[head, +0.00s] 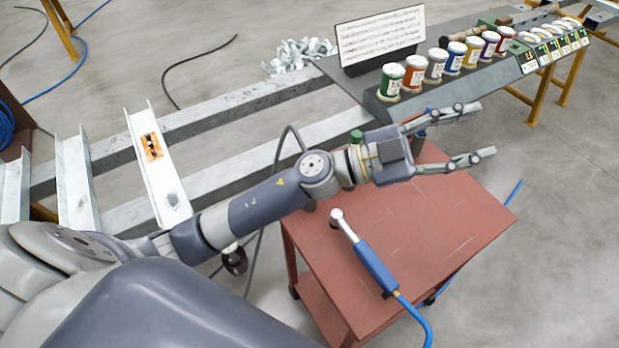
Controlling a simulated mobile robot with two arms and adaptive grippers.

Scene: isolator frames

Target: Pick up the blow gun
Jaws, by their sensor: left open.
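The blow gun (375,265) has a blue handle, a silver stem with a rounded head, and a blue hose at its lower end. It lies on the red-brown cart top (440,230), head toward the upper left. My left gripper (481,132) is open and empty, its fingers pointing right. It is above the far part of the cart, up and right of the blow gun and apart from it. My right gripper is not in view.
Several coloured cans (391,82) stand in a row on the grey bench beyond the cart, near a white text board (381,37). Metal beams (240,100) run at left. A green-topped item (356,137) is beside my left wrist. The cart's right part is clear.

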